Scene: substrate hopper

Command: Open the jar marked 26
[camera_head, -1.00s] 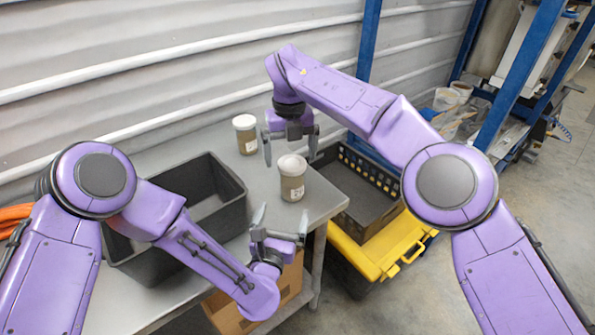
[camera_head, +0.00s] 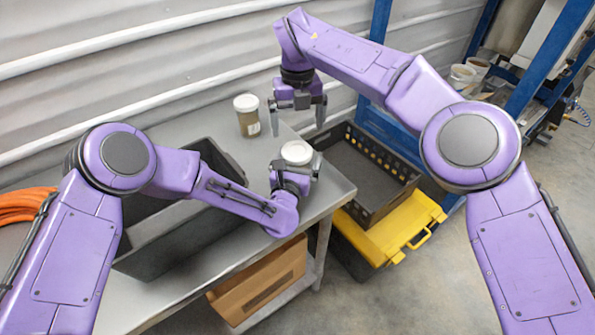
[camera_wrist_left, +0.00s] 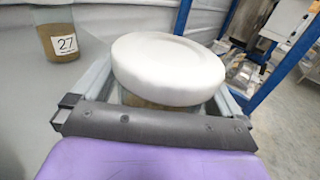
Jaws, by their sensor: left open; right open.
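A jar with a white lid (camera_head: 297,152) stands upright near the table's right corner; its label is hidden now. My left gripper (camera_head: 295,166) is open at this jar, with one finger on each side. In the left wrist view the white lid (camera_wrist_left: 168,68) fills the middle, above the palm, and the jar's body is mostly hidden. I cannot tell whether the fingers touch it. A second jar (camera_head: 248,118), brown-filled with a white lid, stands farther back; in the left wrist view it is marked 27 (camera_wrist_left: 64,40). My right gripper (camera_head: 298,112) is open and empty, above and behind the near jar.
A dark grey bin (camera_head: 170,245) stands on the grey table (camera_head: 335,190), left of the jars. A black crate (camera_head: 372,205) and a yellow-lidded box (camera_head: 400,232) are right of the table. A corrugated wall is behind; a cardboard box (camera_head: 262,280) sits below.

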